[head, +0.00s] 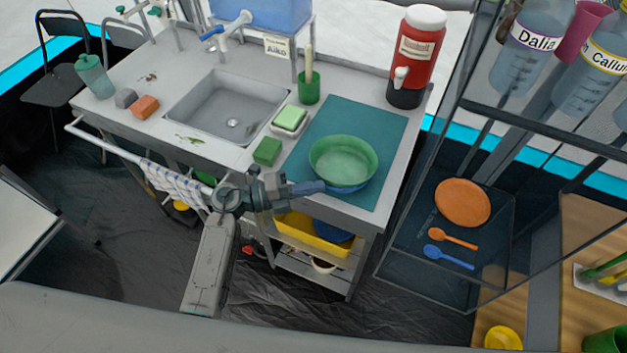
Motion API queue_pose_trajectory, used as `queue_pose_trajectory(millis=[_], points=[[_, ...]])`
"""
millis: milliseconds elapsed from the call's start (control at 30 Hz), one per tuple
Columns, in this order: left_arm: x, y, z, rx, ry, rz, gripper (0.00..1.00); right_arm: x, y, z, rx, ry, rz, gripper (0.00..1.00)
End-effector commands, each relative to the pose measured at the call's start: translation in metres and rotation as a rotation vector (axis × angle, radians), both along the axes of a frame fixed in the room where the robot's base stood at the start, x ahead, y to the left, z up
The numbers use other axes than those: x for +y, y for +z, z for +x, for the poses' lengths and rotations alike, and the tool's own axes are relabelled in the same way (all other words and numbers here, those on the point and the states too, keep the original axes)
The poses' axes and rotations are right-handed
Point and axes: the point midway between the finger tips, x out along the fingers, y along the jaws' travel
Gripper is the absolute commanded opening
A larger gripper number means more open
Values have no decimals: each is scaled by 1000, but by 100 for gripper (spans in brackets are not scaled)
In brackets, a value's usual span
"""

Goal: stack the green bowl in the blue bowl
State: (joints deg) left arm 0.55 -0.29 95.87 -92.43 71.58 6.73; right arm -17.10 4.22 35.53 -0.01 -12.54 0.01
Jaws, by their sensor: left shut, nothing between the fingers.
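The green bowl (343,158) is upright on the teal mat at the right of the counter in the head view. My left gripper (318,187) is shut and empty at the near left side of the bowls. My right gripper is not in view.
The teal mat (382,124) has free room behind the bowls. A green sponge block (267,151), a soap dish (290,120), a green cup (309,88) and a red dispenser (418,55) stand around it. The sink (228,106) is left. A glass-sided rack (424,230) stands right.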

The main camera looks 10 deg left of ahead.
Motion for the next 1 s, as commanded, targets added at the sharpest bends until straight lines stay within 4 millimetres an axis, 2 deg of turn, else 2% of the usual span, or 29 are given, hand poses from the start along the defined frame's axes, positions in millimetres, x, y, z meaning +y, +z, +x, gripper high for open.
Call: queue_pose_trajectory(millis=[467,700,1000], points=[[-3,-1,7,1,0,0,0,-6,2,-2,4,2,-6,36],[-12,0,25,0,0,-1,0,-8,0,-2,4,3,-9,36],[-12,0,25,0,0,0,0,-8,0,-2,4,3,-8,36]])
